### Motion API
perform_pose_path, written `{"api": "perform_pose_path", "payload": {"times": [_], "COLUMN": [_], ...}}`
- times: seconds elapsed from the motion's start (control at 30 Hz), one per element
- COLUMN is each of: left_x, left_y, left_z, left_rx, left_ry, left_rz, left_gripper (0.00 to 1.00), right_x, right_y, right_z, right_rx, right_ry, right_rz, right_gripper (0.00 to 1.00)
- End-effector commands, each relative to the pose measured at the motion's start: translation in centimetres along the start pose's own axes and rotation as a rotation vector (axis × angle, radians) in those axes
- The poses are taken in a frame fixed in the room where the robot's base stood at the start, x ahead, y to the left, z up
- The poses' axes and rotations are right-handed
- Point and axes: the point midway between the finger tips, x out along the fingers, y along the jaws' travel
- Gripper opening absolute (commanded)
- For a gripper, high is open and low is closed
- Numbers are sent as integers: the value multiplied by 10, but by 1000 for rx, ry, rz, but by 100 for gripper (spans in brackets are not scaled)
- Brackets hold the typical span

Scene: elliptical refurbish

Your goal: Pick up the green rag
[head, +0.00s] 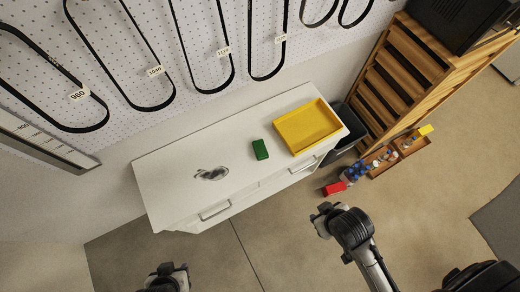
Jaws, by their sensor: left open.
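The green rag (260,149) is a small dark green folded rectangle. It lies flat on top of the white drawer cabinet (165,175), left of a yellow tray. My left gripper (170,274) shows at the bottom edge, in front of the cabinet, well apart from the rag. It is open, with nothing seen in it. My right arm comes in from the lower right, and its dark end (322,219) is over the floor, right of the cabinet and away from the rag. Its fingers cannot be made out clearly.
The yellow tray (307,127) and a grey shiny item (211,174) share the cabinet top. A red item (333,188), blue items (355,171) and wooden boxes (383,162) are on the right, beside a wooden slatted rack (400,70). Belts hang on the pegboard behind. The front floor is clear.

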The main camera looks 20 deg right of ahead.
Motion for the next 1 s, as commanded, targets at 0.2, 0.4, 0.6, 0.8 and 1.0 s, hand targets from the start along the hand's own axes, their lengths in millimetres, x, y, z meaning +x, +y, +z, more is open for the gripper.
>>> {"api": "perform_pose_path", "payload": {"times": [0.2, 0.4, 0.6, 0.8, 1.0], "left_x": [0, 0, 0, 0, 0], "left_y": [-1, -1, 0, 3, 3], "left_z": [0, 0, 0, -1, -1], "left_rx": [4, 4, -1, -8, -9], "left_ry": [-1, 0, 0, 2, 2], "left_rz": [-3, -3, 1, 7, 7], "left_gripper": [43, 43, 43, 43, 43], "right_x": [0, 0, 0, 0, 0], "right_y": [-2, -2, -2, -1, 1], "right_z": [0, -1, -1, 0, 0], "right_rx": [5, 7, 7, 4, -2], "right_ry": [1, 1, 1, 1, 0], "right_rz": [-4, -5, -5, -3, 2], "right_gripper": [43, 43, 61, 80, 92]}}
